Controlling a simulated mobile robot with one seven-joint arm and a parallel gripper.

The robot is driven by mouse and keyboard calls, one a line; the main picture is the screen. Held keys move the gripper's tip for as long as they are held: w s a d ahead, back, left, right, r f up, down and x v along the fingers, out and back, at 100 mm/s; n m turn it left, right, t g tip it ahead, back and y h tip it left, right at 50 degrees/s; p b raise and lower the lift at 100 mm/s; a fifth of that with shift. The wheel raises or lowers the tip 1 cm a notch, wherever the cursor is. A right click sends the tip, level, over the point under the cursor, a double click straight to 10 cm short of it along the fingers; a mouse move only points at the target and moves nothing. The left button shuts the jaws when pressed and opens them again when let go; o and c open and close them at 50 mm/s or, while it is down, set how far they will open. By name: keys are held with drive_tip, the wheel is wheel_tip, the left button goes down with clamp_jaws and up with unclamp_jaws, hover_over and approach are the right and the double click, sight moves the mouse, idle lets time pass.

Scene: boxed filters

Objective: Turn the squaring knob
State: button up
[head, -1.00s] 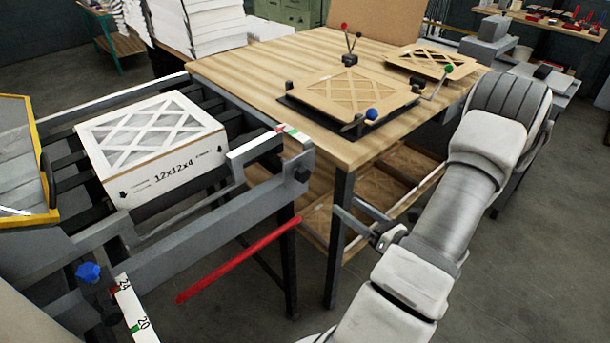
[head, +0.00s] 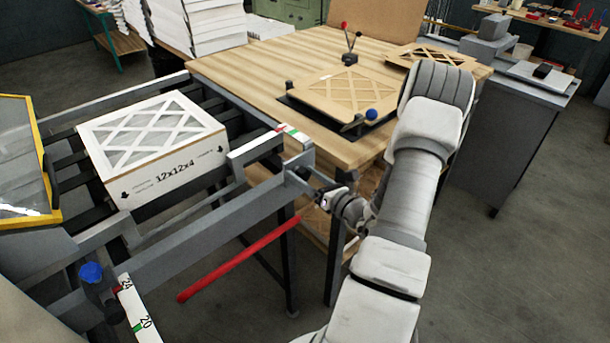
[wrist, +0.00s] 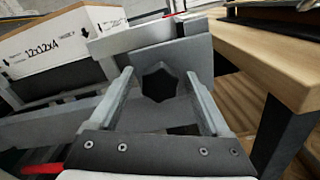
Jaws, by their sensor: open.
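A dark, lobed knob (wrist: 158,84), which looks like the squaring knob, sits on the grey end plate of the conveyor frame. In the wrist view it appears between the two fingers of my gripper (wrist: 159,75), with a gap on both sides. I cannot tell whether the fingertips reach past it in depth. In the head view my gripper (head: 302,182) is open at the frame's near right corner, and it largely hides the knob there.
A white boxed filter marked 12x12x4 (head: 165,172) lies on the rollers. A red bar (head: 238,262) projects below the frame. A blue knob (head: 91,272) is at lower left. The wooden table (head: 355,150) stands close to the right of my gripper.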

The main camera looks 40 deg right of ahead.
clamp_jaws()
idle(0.4)
